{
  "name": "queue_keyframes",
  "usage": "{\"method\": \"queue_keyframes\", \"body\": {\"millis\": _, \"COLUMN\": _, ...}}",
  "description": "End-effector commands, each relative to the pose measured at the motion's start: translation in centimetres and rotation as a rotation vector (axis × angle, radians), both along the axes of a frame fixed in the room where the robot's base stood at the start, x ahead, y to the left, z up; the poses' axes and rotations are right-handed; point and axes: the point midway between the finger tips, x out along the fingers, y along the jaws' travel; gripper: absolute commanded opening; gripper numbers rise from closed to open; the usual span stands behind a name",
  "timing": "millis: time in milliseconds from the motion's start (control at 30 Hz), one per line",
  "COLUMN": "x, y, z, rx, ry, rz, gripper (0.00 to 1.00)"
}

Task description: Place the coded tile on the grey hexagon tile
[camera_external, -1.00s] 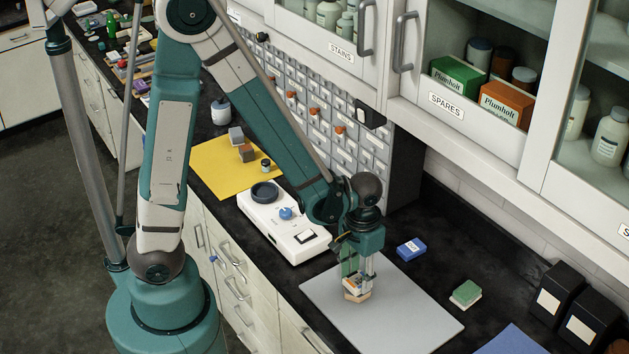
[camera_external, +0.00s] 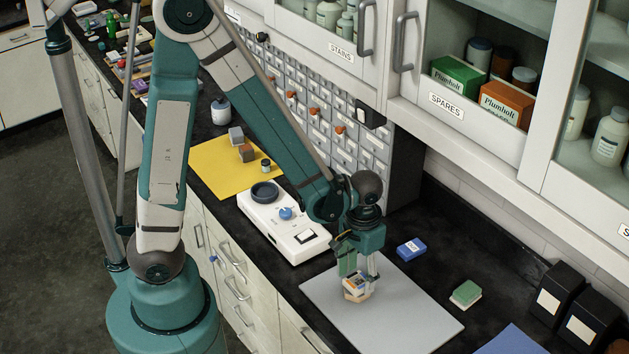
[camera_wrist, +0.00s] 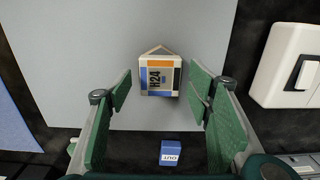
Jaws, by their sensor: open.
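The coded tile (camera_wrist: 157,77), marked H24 with blue, orange and black patches, lies on the grey mat's area in the wrist view. It also shows in the external view (camera_external: 354,283), on top of a tan piece (camera_external: 356,297). The tan piece's pointed edge shows past the coded tile in the wrist view; its full outline is hidden, so I cannot tell if it is the hexagon tile. My gripper (camera_wrist: 160,88) is open, with one green finger on each side of the coded tile and gaps between.
The grey mat (camera_external: 420,307) is otherwise bare. A blue block (camera_external: 411,248) and a green block (camera_external: 465,293) stand beyond it. A white instrument (camera_external: 285,222) is on the left, with a yellow mat (camera_external: 215,172) behind. Black boxes (camera_external: 560,291) stand at the right.

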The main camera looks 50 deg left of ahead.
Motion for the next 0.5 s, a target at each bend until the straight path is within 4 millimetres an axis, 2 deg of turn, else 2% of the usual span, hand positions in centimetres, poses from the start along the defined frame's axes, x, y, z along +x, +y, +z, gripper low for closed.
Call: {"method": "queue_keyframes", "body": {"millis": 500, "x": -0.1, "y": 0.0, "z": 4.5, "rx": 0.0, "ry": 0.0, "rz": 0.0, "gripper": 0.51}}
